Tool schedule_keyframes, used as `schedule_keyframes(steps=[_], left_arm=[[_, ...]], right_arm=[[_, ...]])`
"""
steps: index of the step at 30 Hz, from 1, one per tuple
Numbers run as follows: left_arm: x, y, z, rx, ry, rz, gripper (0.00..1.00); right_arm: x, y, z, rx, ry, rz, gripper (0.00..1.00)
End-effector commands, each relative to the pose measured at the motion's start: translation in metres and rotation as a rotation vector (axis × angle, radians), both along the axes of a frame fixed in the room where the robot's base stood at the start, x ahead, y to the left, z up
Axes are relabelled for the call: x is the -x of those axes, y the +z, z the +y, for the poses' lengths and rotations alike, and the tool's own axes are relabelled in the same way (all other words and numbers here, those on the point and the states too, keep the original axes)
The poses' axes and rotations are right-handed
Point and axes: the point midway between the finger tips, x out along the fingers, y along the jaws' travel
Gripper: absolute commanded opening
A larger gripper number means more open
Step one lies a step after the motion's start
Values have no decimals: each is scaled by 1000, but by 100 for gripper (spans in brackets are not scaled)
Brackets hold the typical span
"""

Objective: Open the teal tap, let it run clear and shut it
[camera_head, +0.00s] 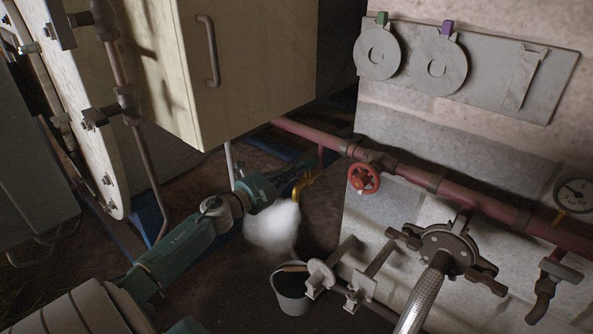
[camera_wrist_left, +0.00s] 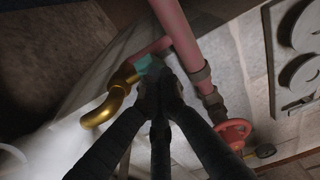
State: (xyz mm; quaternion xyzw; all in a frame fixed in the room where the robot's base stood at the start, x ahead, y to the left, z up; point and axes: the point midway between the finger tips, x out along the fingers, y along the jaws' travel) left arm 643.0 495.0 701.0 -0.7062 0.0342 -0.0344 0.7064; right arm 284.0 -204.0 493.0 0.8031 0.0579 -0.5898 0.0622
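The teal tap shows in the left wrist view as a teal handle (camera_wrist_left: 148,65) on a curved brass spout (camera_wrist_left: 103,110), fixed to a reddish pipe. In the head view only the brass part (camera_head: 305,181) shows clearly; my gripper hides the handle. My left gripper (camera_wrist_left: 162,84) is at the handle, with its dark fingertips drawn together on it and covering part of it. It also shows in the head view (camera_head: 287,185). A white cloud of steam (camera_head: 272,228) hangs below the spout, above a grey bucket (camera_head: 291,304). My right gripper is not in view.
A red handwheel (camera_head: 364,178) sits on the red pipe (camera_head: 430,180) right of the tap. A cream cabinet (camera_head: 250,80) hangs above my arm. A flanged valve with a braided hose (camera_head: 420,300) and a gauge (camera_head: 575,195) stand at the right.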

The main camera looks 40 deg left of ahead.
Motion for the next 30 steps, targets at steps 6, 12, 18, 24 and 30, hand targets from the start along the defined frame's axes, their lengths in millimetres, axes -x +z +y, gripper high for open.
schedule_keyframes(steps=[6,12,18,24,30], left_arm=[[0,0,1,0,-6,0,0],[0,0,1,0,-11,0,0],[0,0,2,0,-15,0,0],[0,0,2,0,-21,0,0],[0,0,2,0,-30,0,0]], right_arm=[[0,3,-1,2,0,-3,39],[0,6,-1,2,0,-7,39],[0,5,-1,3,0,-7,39],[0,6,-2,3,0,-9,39],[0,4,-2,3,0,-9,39]])
